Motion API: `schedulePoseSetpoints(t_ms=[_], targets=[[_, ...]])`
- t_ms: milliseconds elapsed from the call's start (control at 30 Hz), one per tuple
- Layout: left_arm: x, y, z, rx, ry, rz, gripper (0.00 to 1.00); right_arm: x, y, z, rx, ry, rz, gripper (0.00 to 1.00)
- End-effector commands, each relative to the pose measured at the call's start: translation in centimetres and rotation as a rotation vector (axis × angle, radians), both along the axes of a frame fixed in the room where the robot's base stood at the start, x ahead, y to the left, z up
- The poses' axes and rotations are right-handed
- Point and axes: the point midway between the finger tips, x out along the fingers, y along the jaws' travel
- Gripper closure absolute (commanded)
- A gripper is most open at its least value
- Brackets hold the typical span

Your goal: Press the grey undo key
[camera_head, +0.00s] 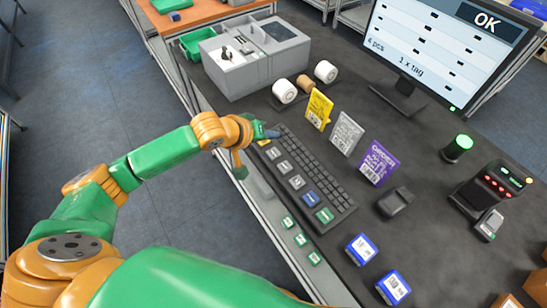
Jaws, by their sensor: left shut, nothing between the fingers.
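A black keyboard (318,180) lies on the dark tabletop, with a row of large coloured keys along its near-left side. Several of these are grey, including a grey key (270,154), another grey key (283,167) and a third (297,181); I cannot read which is undo. A yellow key (264,142) is at the far end; a blue key (311,199) and a green key (325,215) are at the near end. My left gripper (268,133) is shut and empty at the keyboard's far end, close to the yellow key. I cannot tell whether it touches anything. My right gripper is out of view.
A grey machine (255,55) and white rolls (284,91) stand beyond the keyboard. Yellow, white and purple cards (378,163) stand to its right. A monitor (440,45) reads "OK", "4 pcs" and "1 x tag". Blue boxes (361,249) lie at the front; a scanner device (488,190) is right.

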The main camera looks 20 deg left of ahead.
Motion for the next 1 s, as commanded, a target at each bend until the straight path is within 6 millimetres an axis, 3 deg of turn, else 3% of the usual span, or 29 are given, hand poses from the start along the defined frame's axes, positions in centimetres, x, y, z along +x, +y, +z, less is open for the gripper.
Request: schedulePoseSetpoints(t_ms=[33,200,400,1000], targets=[[0.0,0.0,-1.5,0.001,-0.001,0.000,1.00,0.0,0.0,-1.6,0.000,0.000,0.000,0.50],[0.0,0.0,-3.4,0.001,0.000,0.001,1.00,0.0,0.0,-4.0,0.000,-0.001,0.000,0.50],[0.0,0.0,-5.1,-0.001,0.001,0.000,1.00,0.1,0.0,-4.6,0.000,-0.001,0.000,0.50],[0.0,0.0,-5.0,0.000,0.000,0.000,1.00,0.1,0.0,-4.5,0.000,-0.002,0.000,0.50]])
